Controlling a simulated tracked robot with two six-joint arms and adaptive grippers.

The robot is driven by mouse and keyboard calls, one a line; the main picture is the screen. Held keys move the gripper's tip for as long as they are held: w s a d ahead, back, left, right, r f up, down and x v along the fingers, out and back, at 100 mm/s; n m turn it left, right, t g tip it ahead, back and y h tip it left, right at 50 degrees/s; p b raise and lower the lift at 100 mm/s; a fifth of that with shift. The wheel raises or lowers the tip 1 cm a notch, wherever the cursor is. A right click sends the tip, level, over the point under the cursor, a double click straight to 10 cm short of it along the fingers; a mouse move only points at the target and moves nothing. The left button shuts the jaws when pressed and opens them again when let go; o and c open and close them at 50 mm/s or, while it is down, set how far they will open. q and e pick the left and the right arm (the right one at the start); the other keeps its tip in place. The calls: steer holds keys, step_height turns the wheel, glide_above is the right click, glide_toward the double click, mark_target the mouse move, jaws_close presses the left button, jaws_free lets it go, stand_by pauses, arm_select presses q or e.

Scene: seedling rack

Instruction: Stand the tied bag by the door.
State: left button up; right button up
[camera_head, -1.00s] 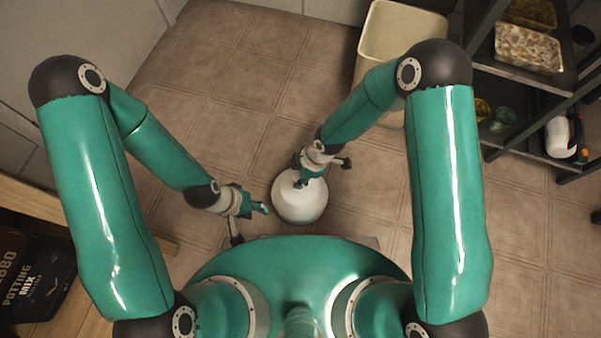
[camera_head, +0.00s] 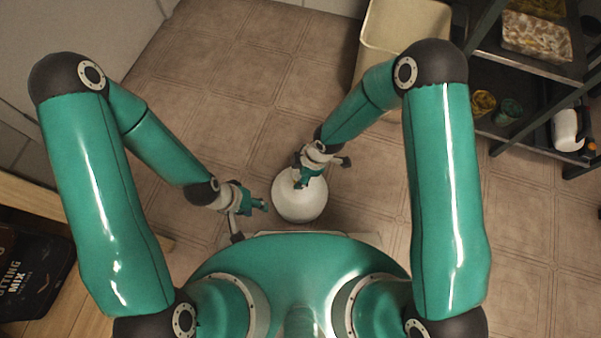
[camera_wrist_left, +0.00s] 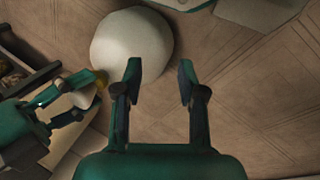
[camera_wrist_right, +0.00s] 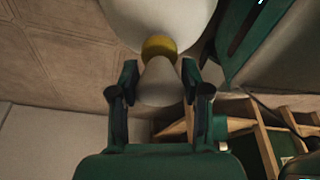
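The tied bag (camera_head: 299,203) is white and round, and hangs or stands close in front of my base in the head view. In the right wrist view the white bag (camera_wrist_right: 165,15) has a yellow tie (camera_wrist_right: 159,47) around its neck. My right gripper (camera_head: 308,176) has its fingers on both sides of the gathered neck (camera_wrist_right: 158,80) and is closed on it. My left gripper (camera_head: 254,212) is open and empty, just left of the bag. The left wrist view shows the bag (camera_wrist_left: 131,47) beyond its parted fingers. I cannot tell whether the bag touches the floor. No door is clearly recognisable.
A cream bin (camera_head: 369,52) stands ahead to the right, beside a dark shelf rack (camera_head: 530,60) with trays and pots. A wooden bench (camera_head: 70,312) with a black potting mix bag (camera_head: 35,275) is at the left. The tiled floor ahead (camera_head: 235,75) is clear.

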stand_by(0.3)
steer(key=p+v, duration=0.9)
steer(key=v, duration=0.3)
steer(key=s+d+f+m, duration=0.1)
steer(key=s+d+m, duration=0.8)
steer(key=m, duration=1.2)
steer(key=shift+s+t+y, duration=0.3)
steer(key=shift+s+t, duration=0.1)
steer(key=shift+s, duration=0.2)
steer(key=shift+f, duration=0.15)
